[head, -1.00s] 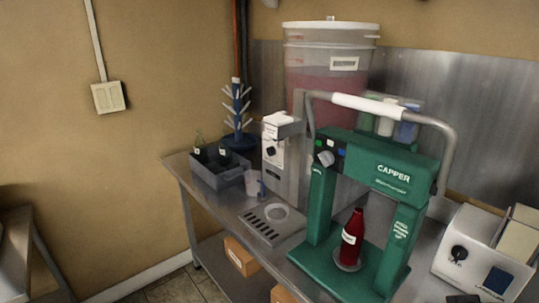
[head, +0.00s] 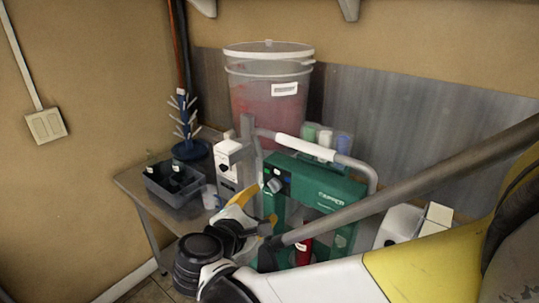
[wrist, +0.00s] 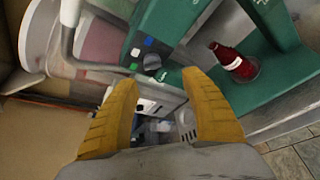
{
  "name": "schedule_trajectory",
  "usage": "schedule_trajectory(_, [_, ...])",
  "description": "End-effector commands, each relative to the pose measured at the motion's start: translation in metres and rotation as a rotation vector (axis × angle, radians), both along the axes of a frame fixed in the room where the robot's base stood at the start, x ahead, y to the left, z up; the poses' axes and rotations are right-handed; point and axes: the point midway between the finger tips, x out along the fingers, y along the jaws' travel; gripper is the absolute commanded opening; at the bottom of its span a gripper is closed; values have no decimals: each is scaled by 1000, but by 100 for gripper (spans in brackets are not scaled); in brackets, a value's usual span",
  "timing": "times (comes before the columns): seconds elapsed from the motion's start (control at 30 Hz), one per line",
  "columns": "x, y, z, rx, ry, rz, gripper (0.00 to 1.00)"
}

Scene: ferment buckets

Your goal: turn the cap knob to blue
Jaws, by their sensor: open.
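The green capper (head: 335,192) stands on the bench with its dark cap knob (head: 274,185) at the upper left of its front. In the wrist view the knob (wrist: 152,62) lies just beyond and between my fingertips, beside small blue (wrist: 149,42), white and green marks. I cannot tell which mark the knob points to. My gripper (head: 262,207) is open, its yellow fingers in front of the capper's left side. In the wrist view the open gripper (wrist: 158,80) has nothing between its fingers. My arm hides the capper's lower part.
A red bottle (wrist: 233,62) stands on the capper's base. A white dispenser (head: 228,165) is close left of the capper, with a grey crate (head: 175,187) beyond. A large pink-filled bucket (head: 268,95) stands behind. The capper's tubular handle (head: 305,148) arches above the knob.

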Motion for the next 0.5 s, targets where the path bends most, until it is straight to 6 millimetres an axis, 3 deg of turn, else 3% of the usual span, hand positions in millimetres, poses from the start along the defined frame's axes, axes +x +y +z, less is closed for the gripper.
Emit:
schedule_trajectory(0.13, [3,14,6,-60,-20,27,54])
schedule_trajectory(0.27, [19,7,-1,-63,-21,24,54])
schedule_trajectory(0.5, [62,-11,-14,-60,-20,24,54])
